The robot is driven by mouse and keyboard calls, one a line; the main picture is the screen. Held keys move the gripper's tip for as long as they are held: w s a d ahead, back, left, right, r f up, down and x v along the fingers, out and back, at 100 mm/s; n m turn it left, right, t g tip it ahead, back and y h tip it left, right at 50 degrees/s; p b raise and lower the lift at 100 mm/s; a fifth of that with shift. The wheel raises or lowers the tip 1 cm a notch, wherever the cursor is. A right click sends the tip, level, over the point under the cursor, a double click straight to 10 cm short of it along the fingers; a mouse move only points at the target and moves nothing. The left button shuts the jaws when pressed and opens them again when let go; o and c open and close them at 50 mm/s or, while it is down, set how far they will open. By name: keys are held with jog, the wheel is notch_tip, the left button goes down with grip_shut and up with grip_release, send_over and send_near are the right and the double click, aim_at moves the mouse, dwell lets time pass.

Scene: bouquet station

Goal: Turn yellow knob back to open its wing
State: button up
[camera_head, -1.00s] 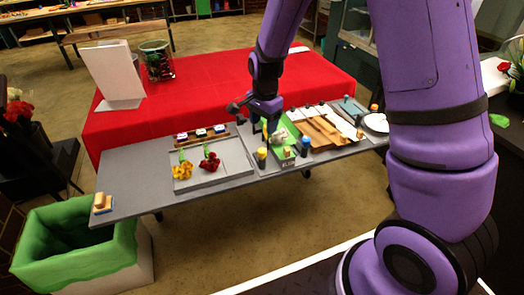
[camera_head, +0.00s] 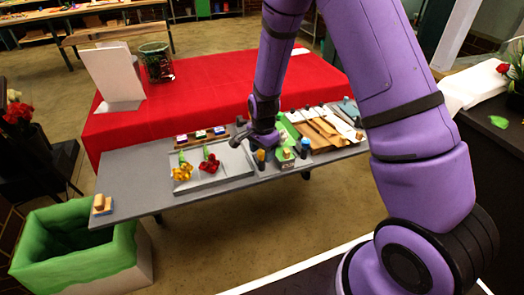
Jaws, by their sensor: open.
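The yellow knob (camera_head: 260,155) stands at the front edge of the grey table, left of a dark blue knob (camera_head: 305,145). Between them is a small grey block with a pale label (camera_head: 287,165). My gripper (camera_head: 266,143) hangs low, just behind and above the yellow knob, pointing down. It is open. Its fingertips are small and partly hidden, so I cannot tell whether they touch the knob. The wing cannot be made out clearly; the green surface (camera_head: 288,130) behind the knobs is partly covered by my gripper.
A shallow grey tray (camera_head: 235,165) with yellow flowers (camera_head: 182,172) and red flowers (camera_head: 209,163) lies to the left. Boards and tools (camera_head: 318,132) lie to the right. A red-covered table (camera_head: 210,95) stands behind. A green-lined bin (camera_head: 75,240) stands at the front left.

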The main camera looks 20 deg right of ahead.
jog(key=c, duration=0.9)
jog(key=shift+n, duration=0.3)
jog(key=n, duration=0.3)
jog(key=shift+n, duration=0.4)
jog(key=n, duration=1.3)
jog(key=shift+n+g, duration=0.3)
jog(key=shift+n, duration=0.1)
